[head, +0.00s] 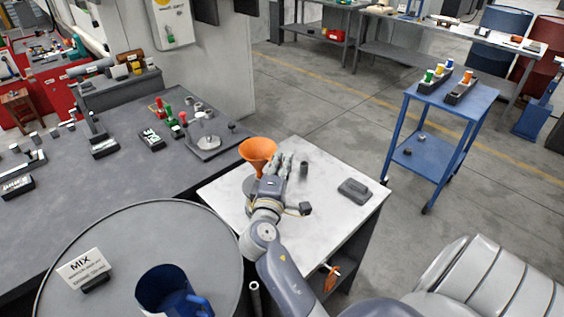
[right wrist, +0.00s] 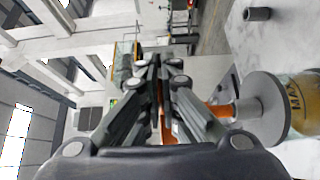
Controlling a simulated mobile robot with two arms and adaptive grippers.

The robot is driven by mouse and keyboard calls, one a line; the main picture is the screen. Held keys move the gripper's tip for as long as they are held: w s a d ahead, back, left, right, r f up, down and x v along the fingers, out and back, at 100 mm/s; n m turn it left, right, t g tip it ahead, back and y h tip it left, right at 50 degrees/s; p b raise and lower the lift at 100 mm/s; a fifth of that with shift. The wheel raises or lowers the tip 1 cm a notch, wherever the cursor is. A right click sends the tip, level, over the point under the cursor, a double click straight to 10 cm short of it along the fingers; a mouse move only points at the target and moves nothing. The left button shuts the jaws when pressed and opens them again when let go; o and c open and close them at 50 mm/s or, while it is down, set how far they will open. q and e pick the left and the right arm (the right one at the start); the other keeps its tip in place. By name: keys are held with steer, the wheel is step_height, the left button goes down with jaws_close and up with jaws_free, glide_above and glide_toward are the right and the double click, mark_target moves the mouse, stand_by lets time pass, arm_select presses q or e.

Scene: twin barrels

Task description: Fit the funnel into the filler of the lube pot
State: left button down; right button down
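The orange funnel (head: 258,150) is upright, mouth up, over the near white table in the head view. My right gripper (head: 284,162) is at its right side. In the right wrist view my right gripper (right wrist: 157,66) has its fingers close together with orange funnel wall between them. The funnel's spout (right wrist: 220,109) points at the short grey filler of the lube pot. The pot has a grey round lid (right wrist: 268,100) and an amber body (right wrist: 303,100) marked MAX. I cannot tell whether the spout tip is inside the filler. My left gripper is not in view.
The white table (head: 342,228) also bears a dark small cylinder (head: 304,169) and a grey block-like device (head: 355,190). A large drum (head: 130,225) with a MIX sign and a blue jug (head: 165,288) is at front left. A blue cart (head: 425,104) stands right.

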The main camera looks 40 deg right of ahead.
steer(key=shift+f+b, duration=1.6)
steer(key=shift+f, duration=0.25)
steer(key=c, duration=1.7)
jaws_free()
steer(key=shift+r, duration=0.1)
steer(key=shift+a, duration=0.1)
